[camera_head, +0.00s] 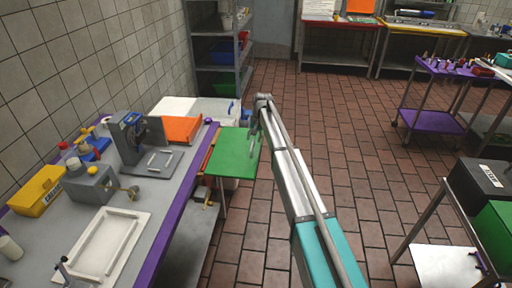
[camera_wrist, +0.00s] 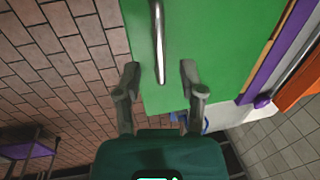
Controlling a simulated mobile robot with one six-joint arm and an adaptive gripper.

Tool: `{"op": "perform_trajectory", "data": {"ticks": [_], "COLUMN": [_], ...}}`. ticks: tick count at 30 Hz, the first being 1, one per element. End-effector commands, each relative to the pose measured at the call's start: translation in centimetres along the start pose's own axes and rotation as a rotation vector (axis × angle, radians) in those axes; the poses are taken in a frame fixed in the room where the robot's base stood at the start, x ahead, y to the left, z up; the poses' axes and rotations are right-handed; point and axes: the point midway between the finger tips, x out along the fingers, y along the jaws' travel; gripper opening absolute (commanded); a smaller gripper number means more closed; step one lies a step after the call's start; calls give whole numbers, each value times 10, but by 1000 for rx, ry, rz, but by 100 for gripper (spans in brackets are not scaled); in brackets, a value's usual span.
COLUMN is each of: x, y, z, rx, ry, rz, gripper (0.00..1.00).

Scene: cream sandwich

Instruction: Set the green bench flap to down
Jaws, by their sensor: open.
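The green bench flap (camera_head: 232,155) sticks out from the right side of the bench, roughly level with its top. In the wrist view the flap (camera_wrist: 220,45) fills the upper middle, with a grey bar handle (camera_wrist: 158,42) on its face. My gripper (camera_head: 256,122) is at the flap's far right edge in the head view. In the wrist view my gripper (camera_wrist: 160,72) is open, its fingers on either side of the handle's near end. Nothing is held. Whether the fingers touch the flap cannot be told.
The bench (camera_head: 180,195) has a purple edge and holds a grey press (camera_head: 135,140), a white tray (camera_head: 100,245) and an orange panel (camera_head: 182,130). A shelf rack (camera_head: 222,60) stands behind. A purple cart (camera_head: 435,120) is at right. The tiled floor between is clear.

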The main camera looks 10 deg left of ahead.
Motion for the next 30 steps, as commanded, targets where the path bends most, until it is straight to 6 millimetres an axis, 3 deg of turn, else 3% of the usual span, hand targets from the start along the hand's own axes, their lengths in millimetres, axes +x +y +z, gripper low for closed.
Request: {"op": "perform_trajectory", "data": {"ticks": [9, 26, 30], "x": [25, 30, 30], "y": [1, 0, 1], "z": [0, 0, 0], "rx": [0, 1, 1], "ry": [0, 0, 0], "rz": [0, 0, 0], "gripper": [51, 51, 27]}}
